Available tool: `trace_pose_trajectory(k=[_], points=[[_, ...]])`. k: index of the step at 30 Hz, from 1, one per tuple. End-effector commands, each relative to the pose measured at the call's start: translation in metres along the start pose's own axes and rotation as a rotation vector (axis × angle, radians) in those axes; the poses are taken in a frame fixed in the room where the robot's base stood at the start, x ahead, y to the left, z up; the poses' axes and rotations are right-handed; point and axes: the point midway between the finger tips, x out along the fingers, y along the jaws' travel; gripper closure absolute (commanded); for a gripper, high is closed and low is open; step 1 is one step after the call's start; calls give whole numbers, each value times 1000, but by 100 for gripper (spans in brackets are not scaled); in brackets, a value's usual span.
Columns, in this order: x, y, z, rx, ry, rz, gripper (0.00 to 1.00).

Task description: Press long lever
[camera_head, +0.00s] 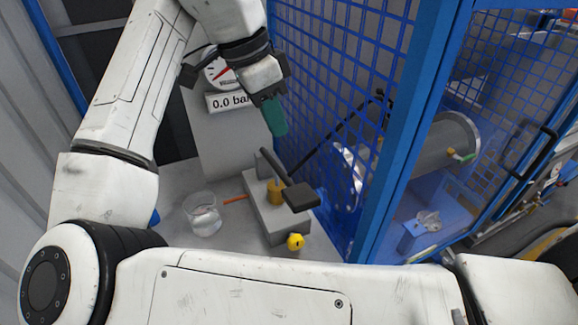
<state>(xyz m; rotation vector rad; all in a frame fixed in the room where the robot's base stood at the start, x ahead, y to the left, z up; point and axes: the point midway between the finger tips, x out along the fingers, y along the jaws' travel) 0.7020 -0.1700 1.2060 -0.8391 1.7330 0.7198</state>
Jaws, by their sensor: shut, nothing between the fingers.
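A dark lever (276,168) with a flat black pad (300,197) at its near end sits over a brass-coloured fitting (275,190) on a light grey block (268,220). The pad end is lower in the picture than the other end. A long thin dark rod (335,133) runs from beside the lever up to the right, along the blue mesh. I cannot tell whether it joins the lever. My gripper (275,118), with green fingertips, is shut and empty. It points down above the lever's far end, apart from it.
A gauge (221,72) with a "0.0 bar" label (229,101) stands behind. A clear glass (203,215) is left of the block, an orange tube (236,199) between them. A yellow knob (295,241) is at the block's front. A blue mesh fence (335,60) closes the right side.

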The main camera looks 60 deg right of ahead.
Motion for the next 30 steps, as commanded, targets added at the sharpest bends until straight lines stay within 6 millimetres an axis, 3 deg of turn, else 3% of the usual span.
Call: trace_pose_trajectory(k=[5,21,30], points=[[17,0,0,0,1,3,100],[114,3,5,-4,1,1,100],[136,6,11,-2,0,1,100]])
